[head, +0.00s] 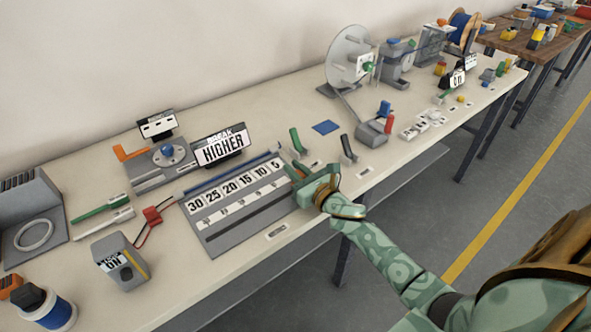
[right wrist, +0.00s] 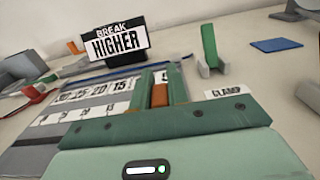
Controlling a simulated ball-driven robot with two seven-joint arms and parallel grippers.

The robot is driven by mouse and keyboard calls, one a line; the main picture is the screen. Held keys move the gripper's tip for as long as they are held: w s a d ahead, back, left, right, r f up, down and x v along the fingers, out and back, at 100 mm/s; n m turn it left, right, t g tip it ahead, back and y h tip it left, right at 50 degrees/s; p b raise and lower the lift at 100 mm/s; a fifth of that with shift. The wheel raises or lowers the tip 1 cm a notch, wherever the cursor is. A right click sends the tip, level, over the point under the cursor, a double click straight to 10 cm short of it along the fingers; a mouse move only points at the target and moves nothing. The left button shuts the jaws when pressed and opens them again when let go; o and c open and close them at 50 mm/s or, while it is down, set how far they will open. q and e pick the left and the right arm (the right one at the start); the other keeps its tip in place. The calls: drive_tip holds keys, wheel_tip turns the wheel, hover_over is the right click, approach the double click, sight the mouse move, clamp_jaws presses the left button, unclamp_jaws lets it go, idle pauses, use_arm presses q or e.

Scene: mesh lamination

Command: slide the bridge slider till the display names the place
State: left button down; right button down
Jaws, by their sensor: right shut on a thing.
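The bridge board (head: 225,228) lies on the bench with a scale marked 30, 25, 20, 15, 10, 5 from left to right. The display (head: 222,147) behind it reads "BREAK HIGHER"; it also shows in the right wrist view (right wrist: 115,42). My right gripper (head: 299,174) is at the right end of the board, by the 5. In the right wrist view its green fingers are shut on the orange-brown slider (right wrist: 160,95), close to the 5 label. In the head view the gripper mostly hides the slider. My left gripper is not in view.
A green clamp lever (head: 296,142) stands just behind my right gripper, with a dark lever (head: 347,150) to its right. A grey "ON" box (head: 120,262) with a red-clipped lead stands left of the board. A blue pad (head: 326,127) lies farther back. The bench's front edge is close.

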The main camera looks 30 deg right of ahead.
drive_tip(key=a, duration=0.5)
drive_tip(key=a+b, duration=0.1)
drive_tip(key=a, duration=0.4)
drive_tip(key=s+a, duration=0.1)
drive_tip(key=a, duration=0.4)
drive_tip(key=shift+s+b, duration=0.1)
drive_tip(key=shift+b, duration=0.25)
drive_tip(key=c, duration=1.4)
unclamp_jaws()
drive_tip(key=shift+o, duration=0.2)
